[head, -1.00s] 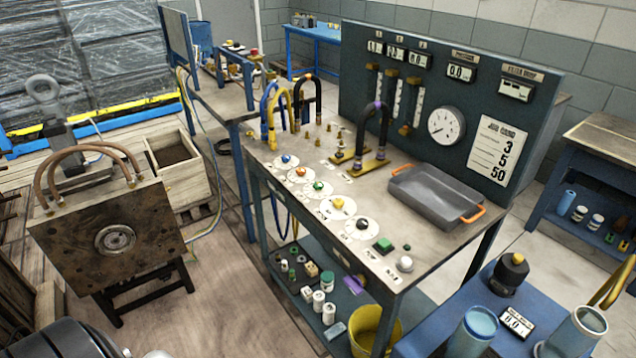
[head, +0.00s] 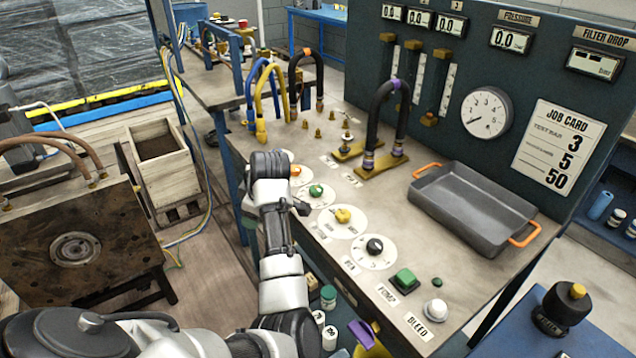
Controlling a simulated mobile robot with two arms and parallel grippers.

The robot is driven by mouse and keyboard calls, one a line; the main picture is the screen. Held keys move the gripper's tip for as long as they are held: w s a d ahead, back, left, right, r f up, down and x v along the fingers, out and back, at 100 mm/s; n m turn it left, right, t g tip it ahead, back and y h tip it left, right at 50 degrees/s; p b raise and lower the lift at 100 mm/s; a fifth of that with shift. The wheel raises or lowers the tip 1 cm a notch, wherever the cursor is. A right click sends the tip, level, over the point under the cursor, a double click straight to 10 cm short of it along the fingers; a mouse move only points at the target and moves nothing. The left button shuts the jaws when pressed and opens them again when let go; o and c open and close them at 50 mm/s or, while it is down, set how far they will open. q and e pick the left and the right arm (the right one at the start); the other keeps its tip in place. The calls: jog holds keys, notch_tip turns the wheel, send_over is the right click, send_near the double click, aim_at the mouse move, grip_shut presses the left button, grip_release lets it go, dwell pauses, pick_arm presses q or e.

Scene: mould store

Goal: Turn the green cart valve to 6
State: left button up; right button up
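The green valve (head: 316,190) is a small green knob on a round white dial on the cart's top, between the orange knob (head: 295,170) and the yellow knob (head: 343,215). The dial's numbers are too small to read, so its setting cannot be told. My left arm reaches up from the bottom, and my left gripper (head: 271,166) is over the near edge of the cart, left of the green knob and apart from it. It hides the blue knob and part of the orange dial. Its fingers do not show clearly. My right gripper is not in view.
A black knob (head: 375,246), green pump button (head: 404,281) and white bleed knob (head: 435,309) line the front edge. A grey tray (head: 476,204) with orange handles lies behind. Hoses (head: 384,120) rise from the top. The job card (head: 558,148) reads 3, 5, 50.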

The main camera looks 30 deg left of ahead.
aim_at(316, 187)
pick_arm(q)
jog(key=w+d+r+n+h, duration=0.1)
jog(key=w+r+n, duration=0.1)
jog(key=w+d+r+n+h, duration=0.1)
jog(key=w+r, duration=0.1)
jog(key=w, duration=0.1)
jog(key=w+d+r+n+h, duration=0.1)
jog(key=w+r+n, duration=0.1)
jog(key=r, duration=0.1)
jog(key=shift+w+d+n+g, duration=0.2)
jog(key=shift+d+n+g, duration=0.1)
jog(key=shift+d, duration=0.05)
jog(key=w+d+r+n+h, duration=0.2)
jog(key=w+d+r, duration=0.3)
jog(key=d+r, duration=0.15)
jog(key=f, duration=0.6)
jog(key=a+f, duration=0.1)
jog(key=f, duration=0.3)
jog(key=shift+s+f, duration=0.1)
jog(key=shift+s, duration=0.05)
jog(key=c, duration=0.9)
